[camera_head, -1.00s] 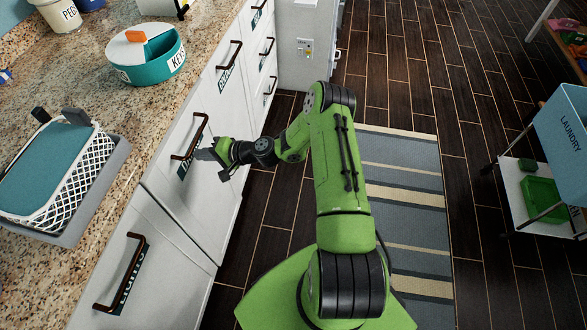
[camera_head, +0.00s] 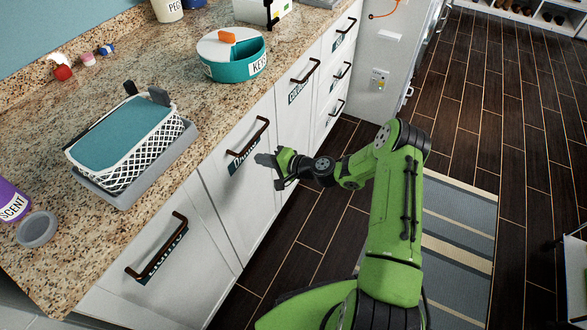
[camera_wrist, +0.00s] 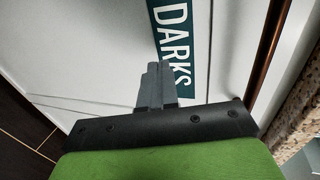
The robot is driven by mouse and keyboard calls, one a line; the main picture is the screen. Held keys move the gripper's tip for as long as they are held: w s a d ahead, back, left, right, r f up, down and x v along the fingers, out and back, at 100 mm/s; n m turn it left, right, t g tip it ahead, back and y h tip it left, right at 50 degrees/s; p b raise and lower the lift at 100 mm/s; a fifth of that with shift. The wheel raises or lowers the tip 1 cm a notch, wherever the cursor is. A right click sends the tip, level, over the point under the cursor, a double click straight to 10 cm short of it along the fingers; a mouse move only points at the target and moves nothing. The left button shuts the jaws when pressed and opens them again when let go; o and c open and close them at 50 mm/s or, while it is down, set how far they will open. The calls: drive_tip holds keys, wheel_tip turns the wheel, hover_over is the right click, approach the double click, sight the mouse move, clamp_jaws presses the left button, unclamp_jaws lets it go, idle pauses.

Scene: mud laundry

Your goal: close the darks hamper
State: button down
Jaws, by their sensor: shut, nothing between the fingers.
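The darks hamper is a white pull-out front (camera_head: 240,200) under the counter, with a dark bar handle (camera_head: 250,141) and a teal label (camera_head: 237,163). In the wrist view, the label reads DARKS (camera_wrist: 173,45). The front looks about level with its neighbours; any small gap is hard to tell. My gripper (camera_head: 263,159) is shut and empty, just right of the handle and label, its tips pointing at the front. In the wrist view, the shut fingers (camera_wrist: 155,80) are beside the label; I cannot tell whether they touch the front.
The granite counter (camera_head: 215,105) holds a basket (camera_head: 130,150) on a grey tray and a teal KEYS tub (camera_head: 235,58). Another handled front (camera_head: 165,245) is at the lower left, and more drawers (camera_head: 340,70) are beyond. The striped rug (camera_head: 455,230) and dark floor are clear.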

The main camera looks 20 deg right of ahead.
drive_tip(key=p+v, duration=0.2)
drive_tip(key=v, duration=0.9)
drive_tip(key=shift+d, duration=0.15)
drive_tip(key=s+a+r+n+g+h+p, duration=0.25)
drive_tip(key=s+r+n, duration=0.25)
drive_tip(key=r, duration=0.6)
drive_tip(key=s+a+r+n+g+h+p, duration=0.25)
drive_tip(key=s+r+n+g+p, duration=0.2)
drive_tip(key=r, duration=0.55)
drive_tip(key=s+d+r+t+h+p, duration=0.1)
drive_tip(key=s+d+r+h+p, duration=0.1)
drive_tip(key=s+r, duration=0.6)
drive_tip(key=s+d+r+t+h+p, duration=0.1)
drive_tip(key=s+r+h+p, duration=0.2)
drive_tip(key=s+r, duration=0.6)
drive_tip(key=s, duration=0.2)
drive_tip(key=shift+s+d, duration=0.3)
drive_tip(key=shift+d, duration=0.1)
drive_tip(key=shift+m, duration=0.25)
